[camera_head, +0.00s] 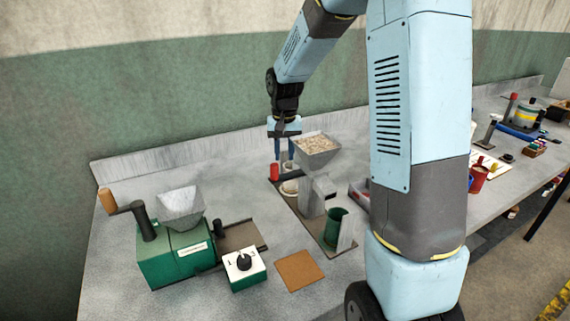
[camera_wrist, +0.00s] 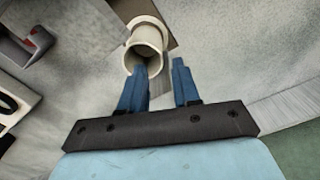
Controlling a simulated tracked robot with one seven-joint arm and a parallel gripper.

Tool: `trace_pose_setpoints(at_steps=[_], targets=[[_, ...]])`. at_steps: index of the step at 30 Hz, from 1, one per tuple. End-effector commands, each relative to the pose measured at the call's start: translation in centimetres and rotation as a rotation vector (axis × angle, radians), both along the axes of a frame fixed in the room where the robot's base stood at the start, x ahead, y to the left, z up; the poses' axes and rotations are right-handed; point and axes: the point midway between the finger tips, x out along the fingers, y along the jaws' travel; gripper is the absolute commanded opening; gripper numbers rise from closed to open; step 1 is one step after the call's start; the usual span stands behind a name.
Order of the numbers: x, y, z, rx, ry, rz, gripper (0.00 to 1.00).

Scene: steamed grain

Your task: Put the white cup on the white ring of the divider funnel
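A small white cup (camera_head: 288,165) shows just below my gripper (camera_head: 284,157), beside the grain hopper. In the wrist view the white cup (camera_wrist: 146,54) shows its open mouth, at the tip of the left finger. My gripper (camera_wrist: 161,66) has its two blue fingers apart, with no object clearly clamped between them. Contact between the left finger and the cup cannot be told. A white ring (camera_head: 290,187) of the divider funnel lies below the cup in the head view. A pale rim (camera_wrist: 149,22) shows behind the cup in the wrist view.
A grain-filled hopper (camera_head: 317,149) stands close right of my gripper. A red cylinder (camera_head: 274,172) is on the left and a green cup (camera_head: 335,225) in front. A green grinder (camera_head: 170,258) stands at front left. Bare bench lies left of the divider.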

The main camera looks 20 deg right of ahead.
Motion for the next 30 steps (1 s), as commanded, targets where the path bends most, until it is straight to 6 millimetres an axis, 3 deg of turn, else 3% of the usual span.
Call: trace_pose_setpoints(at_steps=[6, 12, 30], targets=[[0.0, 0.0, 4.1, 0.0, -0.003, -0.001, 0.31], [0.0, -0.1, 6.1, 0.0, 0.0, 0.0, 0.31], [0.0, -0.1, 6.5, 0.0, 0.001, -0.001, 0.31]])
